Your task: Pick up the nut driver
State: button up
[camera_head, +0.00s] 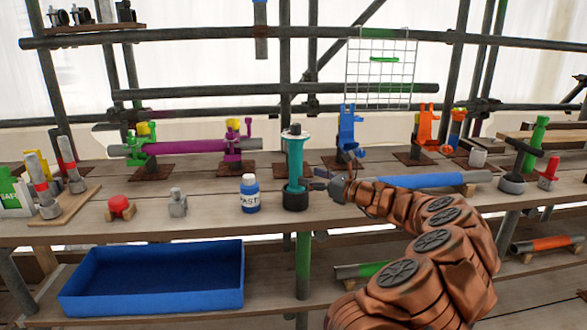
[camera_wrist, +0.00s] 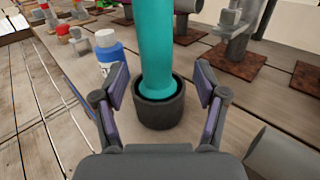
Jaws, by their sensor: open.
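The nut driver appears to be the tall teal tool (camera_head: 295,160) standing upright in a black round holder (camera_head: 295,200) near the middle of the bench, with a pale collar and dark tip on top. In the wrist view the teal shaft (camera_wrist: 156,45) rises from the black holder (camera_wrist: 160,108), its lower end hidden inside. My gripper (camera_head: 322,181) comes in from the right at low height. In the wrist view my gripper (camera_wrist: 163,82) is open, with one finger on each side of the tool and visible gaps to both.
A white and blue paste jar (camera_head: 250,194) stands close to the left of the holder. A blue tube (camera_head: 430,181) lies to the right, behind my arm. Blue (camera_head: 348,130) and orange (camera_head: 426,126) clamps stand behind. A blue bin (camera_head: 150,292) sits below.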

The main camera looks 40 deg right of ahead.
aim_at(301, 172)
jog(key=shift+w+a+r, duration=0.1)
jog(key=shift+w+a, duration=0.1)
jog(key=shift+w, duration=0.75)
jog(key=shift+w+a+r, duration=0.15)
jog(key=shift+w+a, duration=0.1)
jog(key=shift+w, duration=0.7)
jog(key=shift+w+a+r, duration=0.1)
jog(key=shift+w+a, duration=0.1)
jog(key=shift+w, duration=0.75)
jog(key=shift+c, duration=0.4)
grip_shut()
